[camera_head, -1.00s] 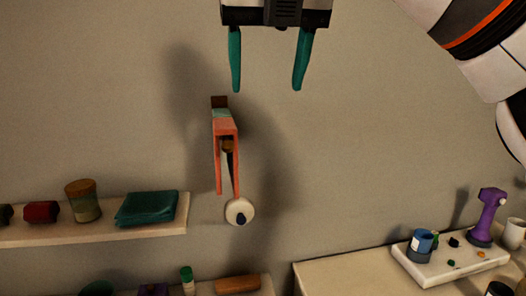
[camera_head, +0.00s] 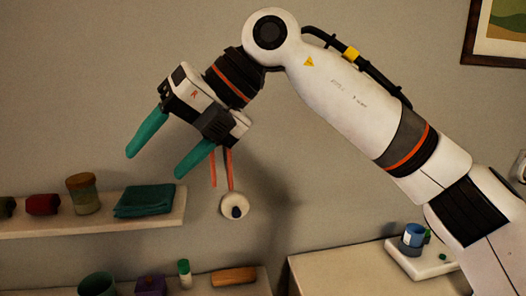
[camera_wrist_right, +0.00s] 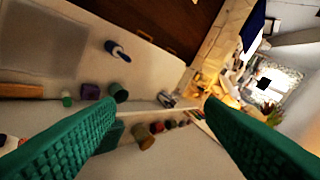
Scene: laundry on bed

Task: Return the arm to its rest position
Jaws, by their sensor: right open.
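My right arm (camera_head: 360,100) comes in from the right of the head view, raised and bent in front of the wall. My right gripper (camera_head: 154,156) has two green fingers spread wide apart with nothing between them. In the right wrist view its fingers (camera_wrist_right: 168,130) frame the shelves from both sides. My left gripper is in neither view.
An upper shelf (camera_head: 100,226) holds a jar (camera_head: 83,194), a folded green cloth (camera_head: 146,201) and a red item (camera_head: 43,205). A lower shelf carries a green bottle (camera_head: 184,273) and a wooden roller (camera_head: 234,276). A white tray (camera_head: 412,262) with a blue can sits at right.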

